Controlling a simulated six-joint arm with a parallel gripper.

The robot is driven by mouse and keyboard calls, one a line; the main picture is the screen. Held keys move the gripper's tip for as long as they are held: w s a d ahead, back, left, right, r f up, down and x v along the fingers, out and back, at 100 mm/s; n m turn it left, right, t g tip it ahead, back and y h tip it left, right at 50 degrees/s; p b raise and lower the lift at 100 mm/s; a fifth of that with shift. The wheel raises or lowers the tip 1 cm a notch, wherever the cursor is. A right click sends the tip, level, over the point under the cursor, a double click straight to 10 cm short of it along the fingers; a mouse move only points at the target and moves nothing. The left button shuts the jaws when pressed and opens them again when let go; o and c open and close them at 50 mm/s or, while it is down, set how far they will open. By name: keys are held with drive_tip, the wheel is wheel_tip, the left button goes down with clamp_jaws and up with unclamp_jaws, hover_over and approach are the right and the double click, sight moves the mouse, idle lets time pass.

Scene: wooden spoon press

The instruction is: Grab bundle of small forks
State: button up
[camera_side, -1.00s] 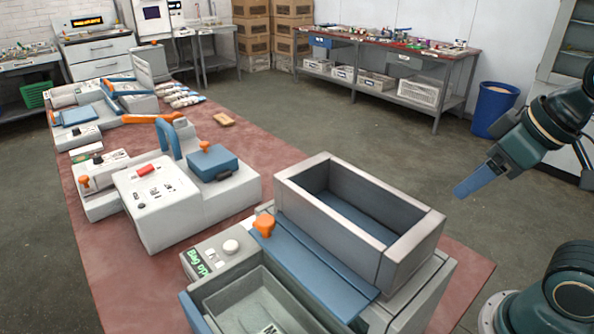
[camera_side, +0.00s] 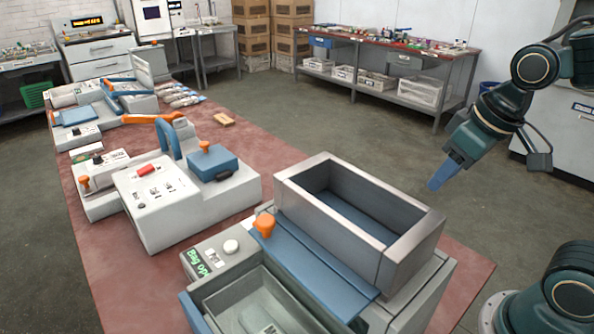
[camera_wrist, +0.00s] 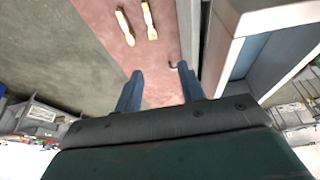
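Two pale wooden pieces lie on the red mat in the wrist view, one (camera_wrist: 125,27) left of the other (camera_wrist: 149,20). They look like small bundles or utensils, but I cannot tell whether they are forks. In the side view several pale wrapped bundles (camera_side: 182,97) lie at the mat's far end, with a tan wooden piece (camera_side: 224,119) nearer. My gripper (camera_side: 433,187) is in the air right of the open grey box. In the wrist view its two blue fingers (camera_wrist: 160,84) are spread with nothing between them; the wooden pieces lie beyond the tips.
The open grey box (camera_side: 420,222) stands on a machine with a blue plate (camera_side: 310,262) and an orange knob (camera_side: 264,225). Another white machine (camera_side: 150,205) with a blue block stands further left. The red mat (camera_side: 270,150) is bare behind the box.

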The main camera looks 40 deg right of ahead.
drive_tip(key=w+d+f+g, duration=0.3)
drive_tip(key=w+f, duration=0.7)
drive_tip(key=f, duration=0.4)
drive_tip(key=shift+w+f+g, duration=0.15)
drive_tip(key=shift+f+g, duration=0.1)
drive_tip(key=shift+g, duration=0.25)
drive_tip(key=shift+d, duration=0.1)
drive_tip(key=shift+f, duration=4.3)
drive_tip(key=shift+f, duration=0.1)
drive_tip(key=shift+s+d+f, duration=0.1)
drive_tip(key=shift+f, duration=1.15)
drive_tip(key=shift+s+f, duration=0.1)
drive_tip(key=shift+f, duration=1.15)
